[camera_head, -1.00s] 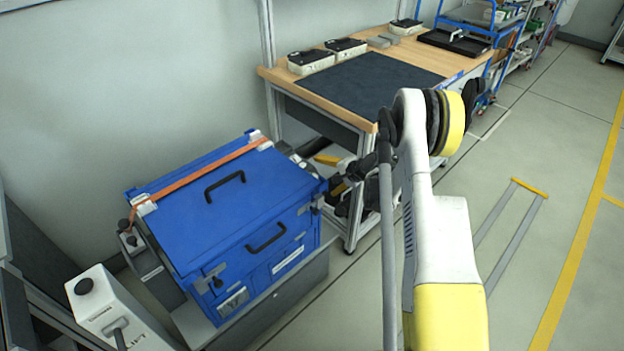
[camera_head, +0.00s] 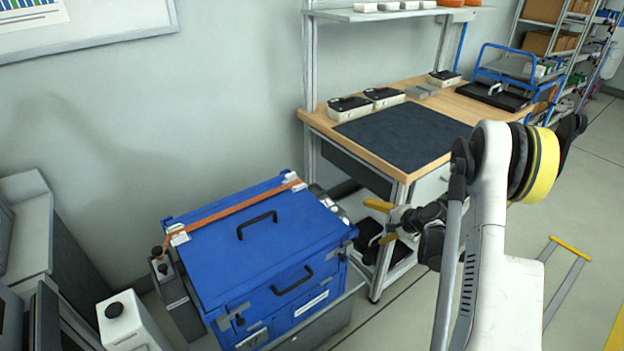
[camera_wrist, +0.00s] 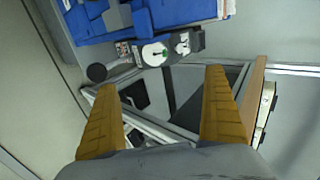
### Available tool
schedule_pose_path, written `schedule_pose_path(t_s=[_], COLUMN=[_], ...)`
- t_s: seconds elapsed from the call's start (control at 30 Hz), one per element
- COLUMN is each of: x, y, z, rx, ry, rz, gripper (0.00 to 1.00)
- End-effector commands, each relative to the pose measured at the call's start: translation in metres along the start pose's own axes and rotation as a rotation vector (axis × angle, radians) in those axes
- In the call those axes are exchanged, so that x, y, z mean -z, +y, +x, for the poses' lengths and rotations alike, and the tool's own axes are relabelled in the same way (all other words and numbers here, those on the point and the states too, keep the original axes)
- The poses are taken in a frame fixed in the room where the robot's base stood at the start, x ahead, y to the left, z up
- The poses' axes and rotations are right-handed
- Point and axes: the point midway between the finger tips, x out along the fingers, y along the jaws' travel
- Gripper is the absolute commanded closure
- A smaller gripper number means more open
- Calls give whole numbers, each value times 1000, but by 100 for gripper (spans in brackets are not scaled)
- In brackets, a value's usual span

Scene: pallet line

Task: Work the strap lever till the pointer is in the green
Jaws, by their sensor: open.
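A blue crate (camera_head: 215,262) stands at lower centre in the head view, with an orange strap (camera_head: 240,207) across its lid. At its right side is the strap tensioner (camera_head: 328,203), partly hidden. The wrist view shows it better: a grey body, a round white dial (camera_wrist: 153,53) with a small green mark, and a lever ending in a black knob (camera_wrist: 97,72). The pointer is too small to read surely against the green. My gripper (camera_head: 382,222) is open and empty, right of the crate. In the wrist view its yellow fingers (camera_wrist: 160,83) are spread, apart from the tensioner and knob.
A workbench (camera_head: 330,128) with a dark mat stands just behind my gripper; its frame and leg are close. A white box with a black knob (camera_head: 115,310) stands left of the crate. Open floor (camera_head: 590,170) lies to the right.

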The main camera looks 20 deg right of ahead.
Motion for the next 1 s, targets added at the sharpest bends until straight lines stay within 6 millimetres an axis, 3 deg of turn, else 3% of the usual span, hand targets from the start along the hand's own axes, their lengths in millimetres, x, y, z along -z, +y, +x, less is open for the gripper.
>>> schedule_pose_path(t_s=[0.13,0.27,0.4,0.6,0.8,1.0], x=[-4,-24,-64,-132,-200,-260], y=[-8,-38,-84,-127,-138,-120], z=[-4,-23,-60,-125,-193,-256], rx=[-7,-39,-98,-179,-249,-305], ry=[-2,-5,-9,-14,-18,-19], rz=[-16,-92,-239,-471,-711,-955], gripper=[0,0,0,0,0,0])
